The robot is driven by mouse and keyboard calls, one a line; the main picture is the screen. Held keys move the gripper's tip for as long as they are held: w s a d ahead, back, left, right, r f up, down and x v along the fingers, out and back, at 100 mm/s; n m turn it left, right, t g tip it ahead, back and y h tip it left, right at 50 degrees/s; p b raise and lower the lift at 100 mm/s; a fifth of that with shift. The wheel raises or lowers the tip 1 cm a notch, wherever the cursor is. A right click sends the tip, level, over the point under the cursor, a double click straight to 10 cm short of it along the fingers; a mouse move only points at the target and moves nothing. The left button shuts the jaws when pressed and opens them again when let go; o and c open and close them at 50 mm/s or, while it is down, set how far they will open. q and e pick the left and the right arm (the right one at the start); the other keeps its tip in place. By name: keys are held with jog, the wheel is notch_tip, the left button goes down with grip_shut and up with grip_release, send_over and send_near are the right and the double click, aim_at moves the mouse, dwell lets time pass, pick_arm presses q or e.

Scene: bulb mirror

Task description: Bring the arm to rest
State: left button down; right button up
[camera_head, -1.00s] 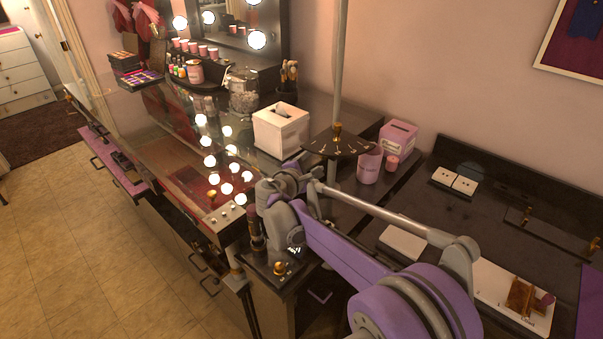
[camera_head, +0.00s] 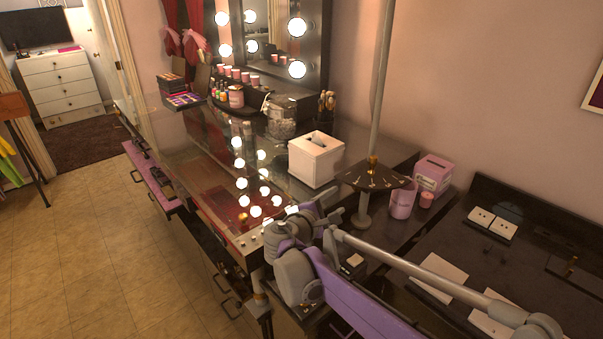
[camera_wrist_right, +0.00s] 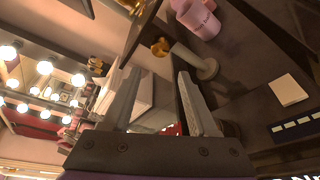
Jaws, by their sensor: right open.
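My right arm, grey and purple, reaches in from the lower right in the head view. Its gripper (camera_head: 330,208) is over the near end of the dark counter, in front of the white tissue box (camera_head: 316,162). In the right wrist view the two grey fingers (camera_wrist_right: 156,88) are spread apart with nothing held between them. The tissue box shows behind and between them there. Part of the gripper is hidden by its own wrist in the head view. My left arm and gripper are not in view.
A round dark stand (camera_head: 375,178) with a tall pole is close to the right gripper, beside a pink cup (camera_head: 403,200) and pink box (camera_head: 433,174). A glass-topped vanity with lit mirror (camera_head: 262,40) is behind. Open tiled floor (camera_head: 80,240) lies left.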

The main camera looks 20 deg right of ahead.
jog(key=s+a+f+m+g+y+p, duration=0.1)
jog(key=s+a+f+m+y, duration=0.2)
jog(key=s, duration=0.7)
jog(key=s+a+f+m+g+y+p, duration=0.1)
jog(key=s+a+f+m+y, duration=0.3)
jog(key=s, duration=0.6)
jog(key=s+a+f+m+g+y+p, duration=0.2)
jog(key=s+a+f+m+y, duration=0.2)
jog(key=s, duration=0.7)
jog(key=shift+f+m+y+p, duration=0.3)
jog(key=shift+f+m+y, duration=0.4)
jog(key=shift+m, duration=0.4)
jog(key=shift+s, duration=0.1)
